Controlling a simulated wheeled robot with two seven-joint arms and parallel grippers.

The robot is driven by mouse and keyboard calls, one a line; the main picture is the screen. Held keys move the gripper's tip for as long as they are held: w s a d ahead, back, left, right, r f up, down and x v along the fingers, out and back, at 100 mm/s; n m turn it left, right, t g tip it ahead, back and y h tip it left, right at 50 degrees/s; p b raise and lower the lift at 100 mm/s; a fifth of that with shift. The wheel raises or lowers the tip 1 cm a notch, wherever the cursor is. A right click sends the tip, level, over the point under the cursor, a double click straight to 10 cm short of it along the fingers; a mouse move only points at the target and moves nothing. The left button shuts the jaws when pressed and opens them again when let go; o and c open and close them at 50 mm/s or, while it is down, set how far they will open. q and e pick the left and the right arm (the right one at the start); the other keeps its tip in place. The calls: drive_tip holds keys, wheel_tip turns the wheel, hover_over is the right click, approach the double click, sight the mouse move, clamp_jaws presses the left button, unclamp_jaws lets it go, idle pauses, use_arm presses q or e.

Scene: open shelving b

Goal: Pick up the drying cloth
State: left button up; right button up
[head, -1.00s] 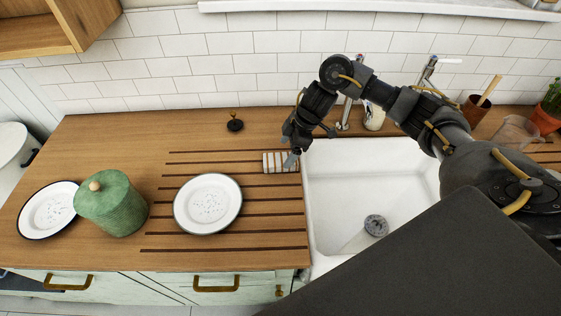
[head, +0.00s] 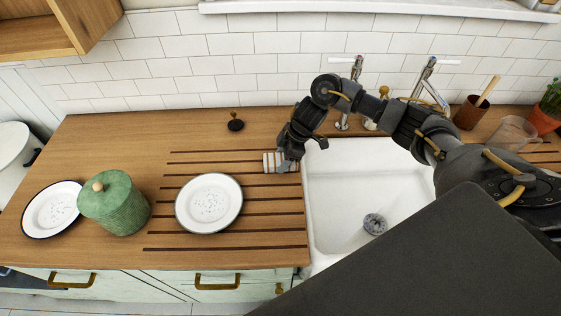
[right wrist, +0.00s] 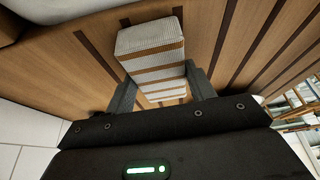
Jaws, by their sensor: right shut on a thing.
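The drying cloth (head: 272,161) is a small folded white cloth with brown stripes. It lies on the grooved wooden counter (head: 160,150) just left of the sink. In the right wrist view the cloth (right wrist: 152,50) sits between the two fingers of my right gripper (right wrist: 160,88), which is shut on its near part. In the head view my right gripper (head: 287,164) reaches down over the cloth's right end and hides part of it. I cannot tell any gap between cloth and counter. My left gripper is not in view.
A white plate (head: 209,203) lies in front of the cloth, with a green lidded jar (head: 115,205) and another plate (head: 52,210) further left. A small dark stand (head: 236,123) is behind. The white sink (head: 350,200) and a tap (head: 345,95) are right.

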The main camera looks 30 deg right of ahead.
sight(277, 159)
drive_tip(key=shift+r, duration=0.1)
drive_tip(key=shift+r, duration=0.25)
wheel_tip(277, 159, up, 3)
drive_tip(key=shift+a+f+b, duration=0.1)
drive_tip(key=shift+b, duration=0.7)
drive_tip(key=s+a+r, duration=0.8)
drive_tip(key=s+r, duration=0.1)
drive_tip(key=s, duration=0.2)
drive_tip(key=shift+a+r, duration=0.15)
drive_tip(key=shift+r, duration=0.1)
drive_tip(key=shift+s, duration=0.1)
